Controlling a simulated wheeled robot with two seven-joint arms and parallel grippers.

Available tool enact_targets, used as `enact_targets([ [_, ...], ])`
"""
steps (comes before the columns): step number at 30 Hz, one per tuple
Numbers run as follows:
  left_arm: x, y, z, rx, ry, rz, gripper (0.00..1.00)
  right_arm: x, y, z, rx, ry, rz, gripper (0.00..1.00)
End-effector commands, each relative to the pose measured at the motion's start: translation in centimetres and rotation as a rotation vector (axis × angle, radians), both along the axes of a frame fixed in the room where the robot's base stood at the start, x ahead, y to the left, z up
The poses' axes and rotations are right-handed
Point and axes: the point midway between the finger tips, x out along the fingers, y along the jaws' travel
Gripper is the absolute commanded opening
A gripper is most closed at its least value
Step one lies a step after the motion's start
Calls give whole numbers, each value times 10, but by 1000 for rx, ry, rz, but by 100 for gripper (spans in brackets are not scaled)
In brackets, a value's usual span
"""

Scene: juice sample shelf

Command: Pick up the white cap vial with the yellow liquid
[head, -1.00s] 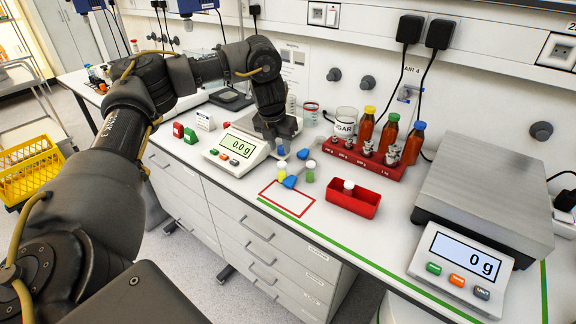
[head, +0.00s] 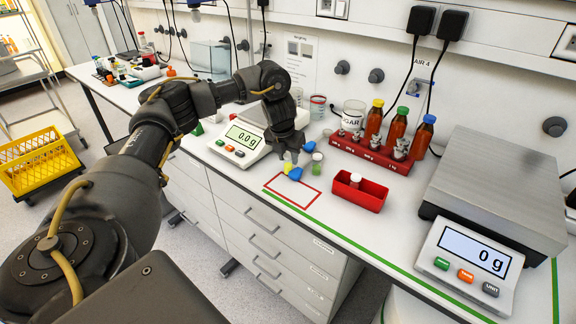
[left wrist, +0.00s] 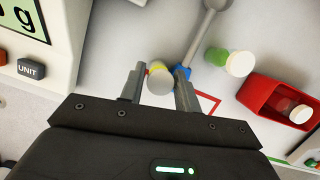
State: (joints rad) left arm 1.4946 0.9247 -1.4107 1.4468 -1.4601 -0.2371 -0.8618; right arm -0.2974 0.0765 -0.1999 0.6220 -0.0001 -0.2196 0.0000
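The vial with yellow liquid and a white cap (left wrist: 160,80) stands between the two fingers of my left gripper (left wrist: 159,71) in the left wrist view. The gripper is open around it, with a small gap at the sides. In the head view the left gripper (head: 290,158) points down over the yellow vial (head: 288,169), whose cap is hidden there. A green vial with a white cap (left wrist: 238,63) stands to the right; it also shows in the head view (head: 317,166). My right gripper is not in view.
A blue-ended metal scoop (left wrist: 197,42) lies close beside the right finger. A red tray (head: 358,195) holding a white-capped vial stands to the right. A small scale (head: 241,138) stands to the left.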

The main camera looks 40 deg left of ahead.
Motion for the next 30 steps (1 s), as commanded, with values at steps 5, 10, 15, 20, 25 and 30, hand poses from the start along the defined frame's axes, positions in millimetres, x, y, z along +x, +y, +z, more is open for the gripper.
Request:
enact_targets([
  [5, 5, 1, -18, 0, 0, 1, 32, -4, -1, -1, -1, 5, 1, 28],
  [10, 6, 1, -20, -1, -1, 1, 32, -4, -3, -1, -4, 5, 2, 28],
  [15, 6, 1, -20, 0, -1, 0, 22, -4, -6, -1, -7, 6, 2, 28],
  [20, 6, 1, -19, 0, -1, 0, 4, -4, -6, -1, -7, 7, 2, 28],
  [25, 6, 1, -19, 0, -1, 0, 4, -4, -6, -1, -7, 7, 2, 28],
  [30, 6, 1, -14, 1, -3, 0, 4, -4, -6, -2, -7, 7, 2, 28],
])
